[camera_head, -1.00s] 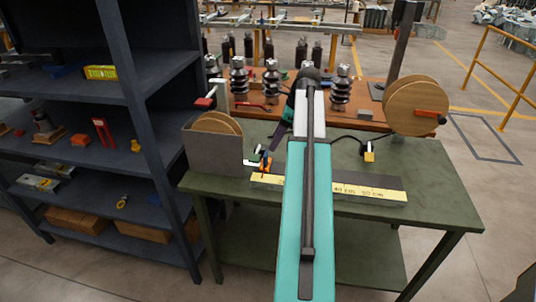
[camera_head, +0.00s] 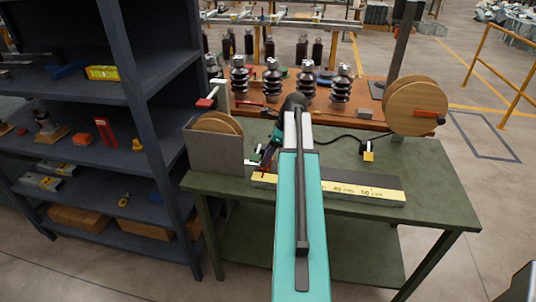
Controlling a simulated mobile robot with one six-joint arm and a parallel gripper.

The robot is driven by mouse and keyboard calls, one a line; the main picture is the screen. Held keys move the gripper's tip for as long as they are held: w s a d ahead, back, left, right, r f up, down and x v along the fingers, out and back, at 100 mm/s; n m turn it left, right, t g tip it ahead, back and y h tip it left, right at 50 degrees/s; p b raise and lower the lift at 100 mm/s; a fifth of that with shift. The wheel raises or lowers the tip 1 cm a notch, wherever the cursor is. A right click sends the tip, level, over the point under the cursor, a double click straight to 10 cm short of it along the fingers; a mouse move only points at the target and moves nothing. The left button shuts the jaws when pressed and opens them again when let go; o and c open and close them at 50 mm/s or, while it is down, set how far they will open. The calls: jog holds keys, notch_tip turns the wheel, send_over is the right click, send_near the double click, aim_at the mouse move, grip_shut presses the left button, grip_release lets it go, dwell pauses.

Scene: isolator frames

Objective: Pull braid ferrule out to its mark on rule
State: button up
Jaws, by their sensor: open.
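A yellow rule (camera_head: 360,191) lies along the front of the green bench (camera_head: 425,180), with a dark strip behind it. My teal arm hides the middle of the rule. A small orange and dark piece, seemingly the ferrule end (camera_head: 254,157), shows beside the grey box (camera_head: 213,150) that holds a wooden reel. My gripper (camera_head: 266,160) is just right of that piece, pointing down and left, close to the rule's left end. The fingers are small and dark here, and I cannot tell whether they touch the piece. The jaws are open.
A yellow padlock-like piece (camera_head: 368,155) on a black cable sits on the bench. Dark insulators (camera_head: 308,83) stand behind. A shelf unit (camera_head: 140,120) is close on the left.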

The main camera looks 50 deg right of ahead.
grip_shut()
dwell(0.3)
jog(key=shift+s+d, duration=0.1)
